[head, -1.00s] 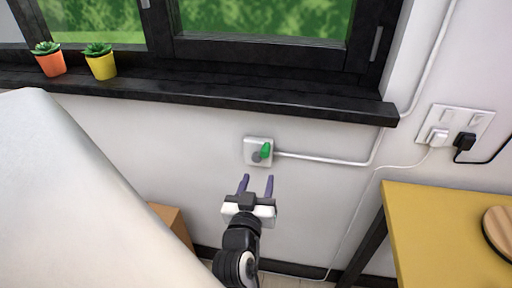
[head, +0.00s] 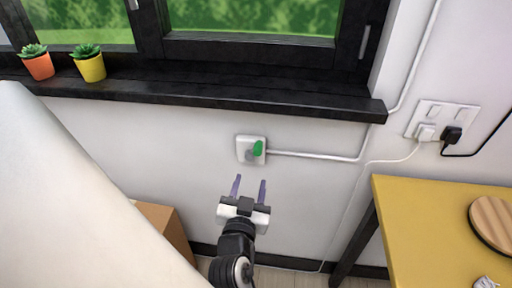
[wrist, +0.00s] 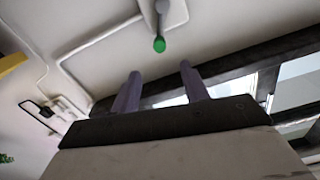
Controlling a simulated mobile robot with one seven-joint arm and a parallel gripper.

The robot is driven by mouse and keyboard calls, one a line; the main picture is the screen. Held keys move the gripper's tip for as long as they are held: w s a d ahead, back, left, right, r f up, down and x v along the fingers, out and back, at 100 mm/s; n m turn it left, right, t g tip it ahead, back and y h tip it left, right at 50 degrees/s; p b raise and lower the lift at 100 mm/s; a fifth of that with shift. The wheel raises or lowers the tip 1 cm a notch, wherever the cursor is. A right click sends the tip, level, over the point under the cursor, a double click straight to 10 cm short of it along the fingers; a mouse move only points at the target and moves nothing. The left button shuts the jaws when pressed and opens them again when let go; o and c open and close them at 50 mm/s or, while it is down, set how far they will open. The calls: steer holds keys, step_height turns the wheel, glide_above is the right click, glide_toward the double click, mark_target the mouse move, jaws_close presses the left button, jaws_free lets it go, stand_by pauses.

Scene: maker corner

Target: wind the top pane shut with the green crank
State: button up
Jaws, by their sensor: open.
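The green crank (head: 258,148) sits on a small white wall box (head: 243,150) below the window sill. My gripper (head: 248,187) is open and empty, a little below the crank and apart from it, with its fingers pointing up toward the wall box. In the wrist view the crank's green knob (wrist: 159,45) shows end-on, beyond the open fingers (wrist: 160,82), on a grey arm. The dark window frame (head: 250,48) is above; the top pane is not clearly in view in the head view.
A black sill (head: 210,98) holds two potted plants, orange (head: 39,66) and yellow (head: 91,67). A white conduit (head: 315,155) runs right from the box. A yellow table (head: 430,225) stands at right, a cardboard box (head: 165,225) low at left. Sockets (head: 443,120) hold plugs.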

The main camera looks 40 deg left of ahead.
mark_target(257, 153)
steer(key=p+x, duration=0.1)
steer(key=x, duration=1.1)
steer(key=shift+w+r+p, duration=0.1)
steer(key=shift+w+p, duration=0.05)
steer(key=shift+p, duration=0.15)
steer(key=shift+w+a, duration=0.35)
steer(key=shift+w, duration=0.25)
steer(key=shift+c, duration=0.5)
jaws_close()
